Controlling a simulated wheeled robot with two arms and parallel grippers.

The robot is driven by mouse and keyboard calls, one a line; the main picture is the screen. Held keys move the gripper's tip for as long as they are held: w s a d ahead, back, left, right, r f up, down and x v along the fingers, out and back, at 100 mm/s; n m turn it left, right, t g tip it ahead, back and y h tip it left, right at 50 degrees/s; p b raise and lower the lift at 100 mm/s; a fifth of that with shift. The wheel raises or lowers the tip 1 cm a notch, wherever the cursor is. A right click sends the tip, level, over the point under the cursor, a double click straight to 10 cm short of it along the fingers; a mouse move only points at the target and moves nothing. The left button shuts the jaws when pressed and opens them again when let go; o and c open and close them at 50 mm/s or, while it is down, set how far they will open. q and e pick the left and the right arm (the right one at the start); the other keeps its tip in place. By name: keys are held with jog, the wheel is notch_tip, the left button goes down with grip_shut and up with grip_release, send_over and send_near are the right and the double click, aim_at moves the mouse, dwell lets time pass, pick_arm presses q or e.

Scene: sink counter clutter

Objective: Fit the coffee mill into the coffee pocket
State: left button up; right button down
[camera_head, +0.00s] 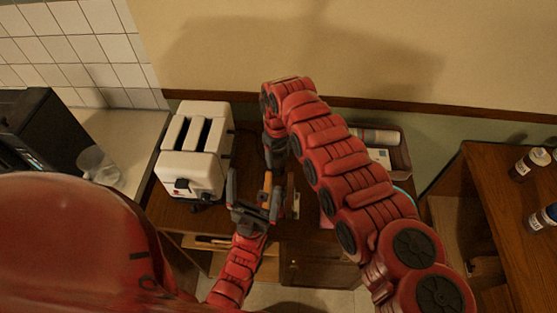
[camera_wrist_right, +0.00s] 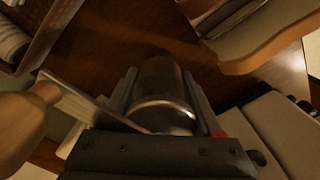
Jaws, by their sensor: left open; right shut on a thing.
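My right gripper (camera_wrist_right: 160,78) is shut on a dark, shiny cylinder, which looks like the coffee mill (camera_wrist_right: 163,100), in the right wrist view. In the head view my right gripper (camera_head: 275,150) is over the counter, right of the toaster; the mill cannot be made out there. My left gripper (camera_head: 254,190) is open, lower in the head view, with an orange-brown piece showing between or behind its fingers. I cannot tell which part is the coffee pocket; an open bin (camera_head: 402,160) stands at the back right, partly hidden by my right arm.
A white toaster (camera_head: 190,155) stands left of the grippers. A wooden-handled flat metal tool (camera_wrist_right: 75,98) lies close beside the mill in the wrist view. A clear cup (camera_head: 98,165) is at the left.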

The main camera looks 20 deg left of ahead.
jog(key=shift+f, duration=0.2)
jog(key=shift+f, duration=0.25)
jog(key=shift+c, duration=0.2)
grip_release()
jog(key=shift+r, duration=0.1)
